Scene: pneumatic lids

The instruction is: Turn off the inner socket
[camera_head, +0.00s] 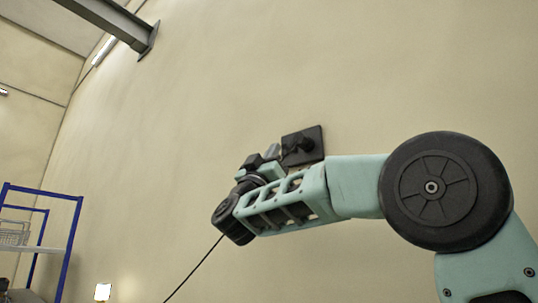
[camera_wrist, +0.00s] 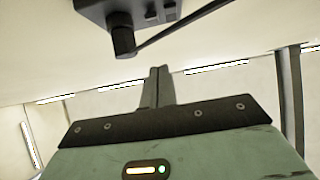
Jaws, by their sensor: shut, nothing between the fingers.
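A dark square plate with a round protruding part, seemingly the socket (camera_head: 313,142), is fixed to the beige wall in the head view. In the wrist view a dark box (camera_wrist: 95,8) with a short black cylinder (camera_wrist: 123,38) and several small fittings hangs in at the top; I cannot tell for certain that it is the same unit. My gripper (camera_head: 272,151) is just left of the plate in the head view; contact cannot be told. In the wrist view my gripper (camera_wrist: 158,70) has its fingers together, empty, below and right of the cylinder, apparently apart from it.
A dark strip or cable (camera_wrist: 185,25) runs up right from the cylinder. A thin black cable (camera_head: 193,269) runs down left from behind my arm. A blue-framed shelf (camera_head: 70,240) stands at far left, with a small lit lamp (camera_head: 103,292) nearby. The wall around is bare.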

